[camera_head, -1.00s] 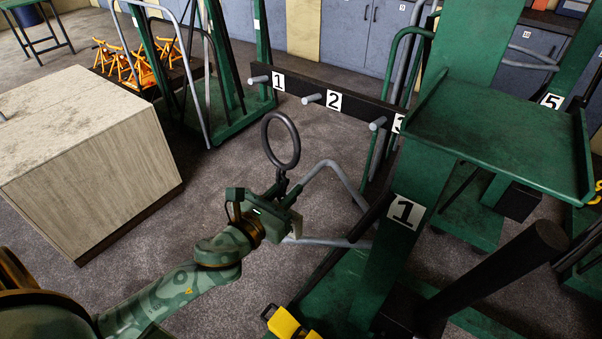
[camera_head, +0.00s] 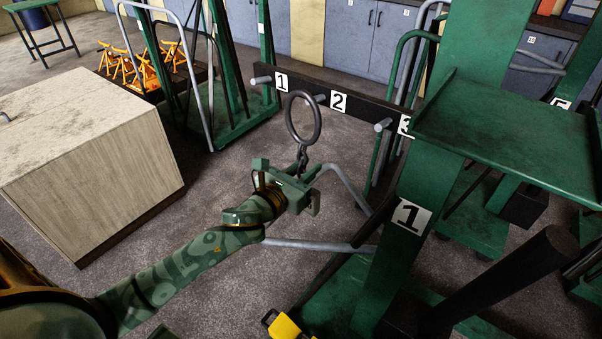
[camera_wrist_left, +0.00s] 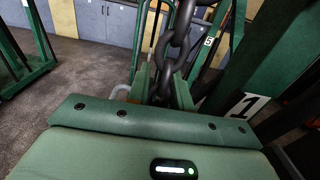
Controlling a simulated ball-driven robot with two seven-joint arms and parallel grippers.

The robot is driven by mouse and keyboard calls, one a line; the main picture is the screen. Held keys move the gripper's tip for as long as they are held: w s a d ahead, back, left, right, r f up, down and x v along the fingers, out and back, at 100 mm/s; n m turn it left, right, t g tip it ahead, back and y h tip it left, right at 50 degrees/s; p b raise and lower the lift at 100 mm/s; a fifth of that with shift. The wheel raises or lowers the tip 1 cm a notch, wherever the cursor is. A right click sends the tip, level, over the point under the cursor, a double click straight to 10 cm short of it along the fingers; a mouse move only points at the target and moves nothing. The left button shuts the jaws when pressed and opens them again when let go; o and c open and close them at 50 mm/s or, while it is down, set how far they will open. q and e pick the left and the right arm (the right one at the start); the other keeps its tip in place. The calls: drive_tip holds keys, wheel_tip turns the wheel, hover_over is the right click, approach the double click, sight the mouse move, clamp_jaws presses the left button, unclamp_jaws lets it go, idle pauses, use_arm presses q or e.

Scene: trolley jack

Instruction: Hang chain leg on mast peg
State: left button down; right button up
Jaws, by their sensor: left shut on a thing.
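My left gripper (camera_head: 300,180) is shut on the dark chain leg (camera_head: 302,158), whose large round ring (camera_head: 288,118) stands up above the jaws. In the left wrist view the chain's links (camera_wrist_left: 178,45) rise between the fingers. A dark rail (camera_head: 362,107) behind carries grey pegs: peg 1 (camera_head: 262,80), peg 2 (camera_head: 321,97) and peg 3 (camera_head: 382,126), each beside a numbered white plate. The ring overlaps peg 2 in the head view; I cannot tell how far apart they are in depth. My right gripper is not in view.
A green mast (camera_head: 388,245) with a number 1 plate and a green shelf (camera_head: 500,125) stand close on the right. A pale wooden cabinet (camera_head: 90,150) stands on the left. Grey bars (camera_head: 310,243) lie near my left wrist. Orange stands (camera_head: 150,68) are further back.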

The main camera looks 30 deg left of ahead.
use_arm(q)
drive_tip(key=shift+w+d+f+b, duration=0.2)
drive_tip(key=shift+w+b, duration=0.1)
drive_tip(key=shift+w, duration=0.6)
drive_tip(key=shift+w+d+f+b, duration=0.15)
drive_tip(key=shift+w+b, duration=0.15)
drive_tip(key=shift+w, duration=0.55)
drive_tip(key=shift+w+d+f+b, duration=0.1)
drive_tip(key=shift+w+f+b, duration=0.15)
drive_tip(key=shift+w, duration=0.65)
drive_tip(key=c, duration=1.2)
unclamp_jaws()
drive_tip(key=shift+o, duration=0.2)
drive_tip(key=s+a, duration=0.2)
drive_tip(key=s, duration=1.4)
drive_tip(key=shift+a, duration=0.2)
